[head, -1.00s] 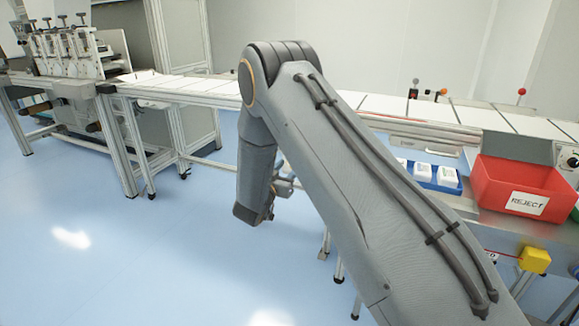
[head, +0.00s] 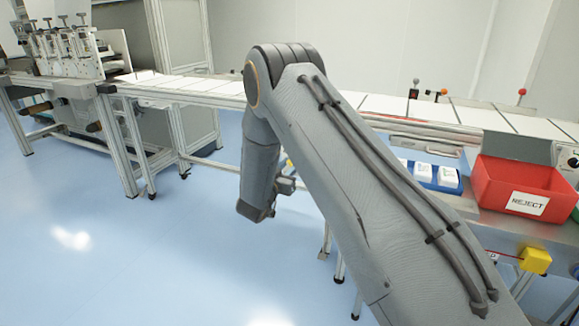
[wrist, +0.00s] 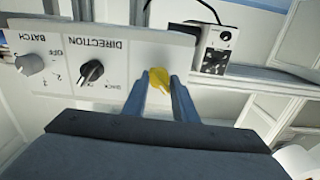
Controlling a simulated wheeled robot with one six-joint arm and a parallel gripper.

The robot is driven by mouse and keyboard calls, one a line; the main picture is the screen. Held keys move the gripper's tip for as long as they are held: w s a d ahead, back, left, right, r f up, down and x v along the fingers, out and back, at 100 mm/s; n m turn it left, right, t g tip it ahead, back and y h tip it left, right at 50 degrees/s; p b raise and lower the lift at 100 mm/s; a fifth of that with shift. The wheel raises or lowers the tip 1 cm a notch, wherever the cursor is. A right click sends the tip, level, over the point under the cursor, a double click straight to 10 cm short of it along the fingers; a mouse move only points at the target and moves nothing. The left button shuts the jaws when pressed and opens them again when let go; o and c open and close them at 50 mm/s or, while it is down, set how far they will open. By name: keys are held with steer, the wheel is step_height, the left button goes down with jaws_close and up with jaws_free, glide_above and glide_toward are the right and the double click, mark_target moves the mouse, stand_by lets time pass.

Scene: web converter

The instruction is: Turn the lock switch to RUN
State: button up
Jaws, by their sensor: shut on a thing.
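In the wrist view my gripper (wrist: 159,80) is shut on a yellow knob (wrist: 158,77) on a light grey control panel (wrist: 128,72). One finger is on each side of the knob. No label for this knob is readable, so I cannot confirm from lettering that it is the lock switch, nor read its setting. In the head view my arm hides most of the gripper and the panel.
In the wrist view, a black DIRECTION knob (wrist: 91,71) and a grey BATCH knob (wrist: 30,64) sit left of the yellow knob. A black-and-white socket box (wrist: 214,50) with a cable is to the right. The head view shows a red REJECT bin (head: 520,187).

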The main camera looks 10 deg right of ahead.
steer(key=shift+s+f, duration=0.1)
steer(key=m, duration=0.4)
steer(key=shift+d+f+b, duration=0.1)
steer(key=shift+d+b, duration=0.05)
steer(key=shift+b, duration=0.2)
steer(key=m, duration=0.4)
steer(key=shift+s+m+b, duration=0.1)
steer(key=shift+m+b, duration=0.2)
steer(key=shift+b, duration=0.1)
steer(key=m+b, duration=0.1)
steer(key=m, duration=0.3)
steer(key=shift+d+f+m, duration=0.1)
steer(key=shift+f+m, duration=0.05)
steer(key=shift+m, duration=0.15)
steer(key=shift+m+b, duration=0.8)
steer(key=shift+m, duration=1.3)
steer(key=o, duration=1)
steer(key=shift+a, duration=0.2)
steer(key=shift+d, duration=0.1)
